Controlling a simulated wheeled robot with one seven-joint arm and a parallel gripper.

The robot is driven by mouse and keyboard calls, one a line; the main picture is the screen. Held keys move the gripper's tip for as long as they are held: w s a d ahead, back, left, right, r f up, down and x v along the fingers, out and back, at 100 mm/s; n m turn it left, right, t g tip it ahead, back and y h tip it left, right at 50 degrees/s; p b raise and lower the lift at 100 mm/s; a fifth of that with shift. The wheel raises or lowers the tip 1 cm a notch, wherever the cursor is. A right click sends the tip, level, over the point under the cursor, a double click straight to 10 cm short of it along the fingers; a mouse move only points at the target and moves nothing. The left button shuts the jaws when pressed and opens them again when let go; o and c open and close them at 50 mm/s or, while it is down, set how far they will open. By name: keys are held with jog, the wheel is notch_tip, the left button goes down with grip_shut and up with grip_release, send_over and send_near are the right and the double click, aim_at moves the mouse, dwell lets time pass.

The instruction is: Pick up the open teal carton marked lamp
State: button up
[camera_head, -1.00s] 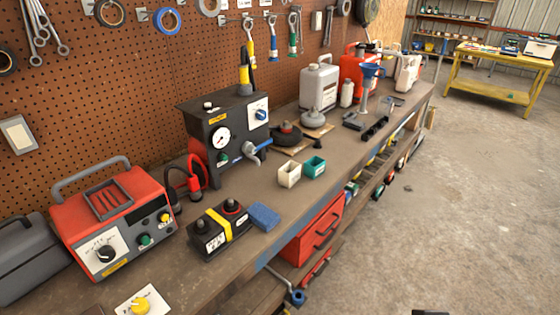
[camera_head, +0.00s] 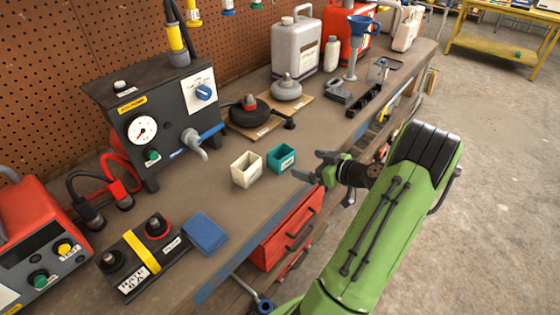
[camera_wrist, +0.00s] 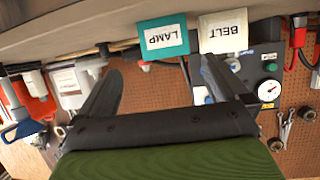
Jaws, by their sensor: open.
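The open teal carton (camera_head: 281,158) stands upright near the front edge of the workbench. In the wrist view the teal carton (camera_wrist: 164,37) shows a white label reading LAMP, upside down in the picture. A cream carton (camera_head: 246,169) stands close on its left; in the wrist view this cream carton (camera_wrist: 223,31) is labelled BELT. My gripper (camera_head: 311,167) is just to the right of the teal carton, apart from it, with its fingers toward it. In the wrist view my gripper (camera_wrist: 158,72) has its fingers spread with nothing between them.
The workbench (camera_head: 225,210) holds a blue sponge-like block (camera_head: 205,232), a black battery-like box (camera_head: 143,256) and a black machine with a gauge (camera_head: 155,115).

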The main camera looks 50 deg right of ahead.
aim_at(276, 156)
jog(key=x, duration=1.4)
jog(key=shift+a+r+b, duration=0.1)
jog(key=shift+a+b, duration=0.2)
jog(key=shift+a, duration=0.05)
jog(key=shift+c, duration=0.6)
jog(key=c, duration=0.7)
